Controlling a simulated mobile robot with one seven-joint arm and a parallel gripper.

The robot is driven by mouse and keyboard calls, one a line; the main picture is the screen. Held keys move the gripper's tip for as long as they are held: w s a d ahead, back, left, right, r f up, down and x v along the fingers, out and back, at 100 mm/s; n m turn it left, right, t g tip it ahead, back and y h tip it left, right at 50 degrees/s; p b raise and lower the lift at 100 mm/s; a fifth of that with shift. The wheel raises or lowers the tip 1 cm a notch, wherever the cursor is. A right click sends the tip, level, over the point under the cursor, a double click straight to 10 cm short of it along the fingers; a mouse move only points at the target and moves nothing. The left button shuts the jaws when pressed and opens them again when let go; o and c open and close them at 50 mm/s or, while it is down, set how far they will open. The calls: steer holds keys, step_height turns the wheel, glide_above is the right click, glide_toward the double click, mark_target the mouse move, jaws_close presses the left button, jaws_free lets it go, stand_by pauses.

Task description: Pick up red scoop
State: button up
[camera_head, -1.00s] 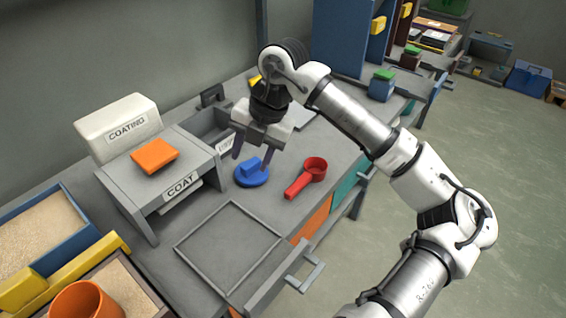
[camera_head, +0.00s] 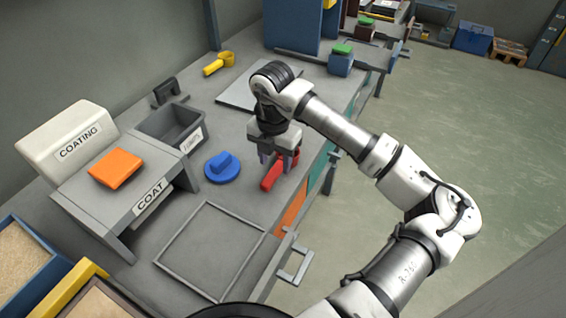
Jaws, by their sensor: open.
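The red scoop (camera_head: 270,180) lies on the grey bench near its front edge, to the right of the blue lid. Its handle points toward the lower left, and its cup is partly hidden behind my gripper. My gripper (camera_head: 276,164) points down over the scoop, with its two fingers apart on either side of it in the picture. I cannot tell whether the fingers touch the scoop or how far they are above the bench.
A blue lid with a knob (camera_head: 222,167) lies just left of the scoop. A grey bin (camera_head: 172,128), a COAT stand (camera_head: 100,200) with an orange block (camera_head: 116,168), and a grey square frame (camera_head: 210,250) are nearby. A yellow scoop (camera_head: 219,63) lies farther back.

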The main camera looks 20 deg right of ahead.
mark_target(273, 172)
step_height(273, 172, down, 5)
steer(key=shift+w+a+f+p, duration=0.1)
steer(key=shift+w+p, duration=0.05)
steer(key=shift+p, duration=0.55)
steer(key=shift+c, duration=0.5)
jaws_close()
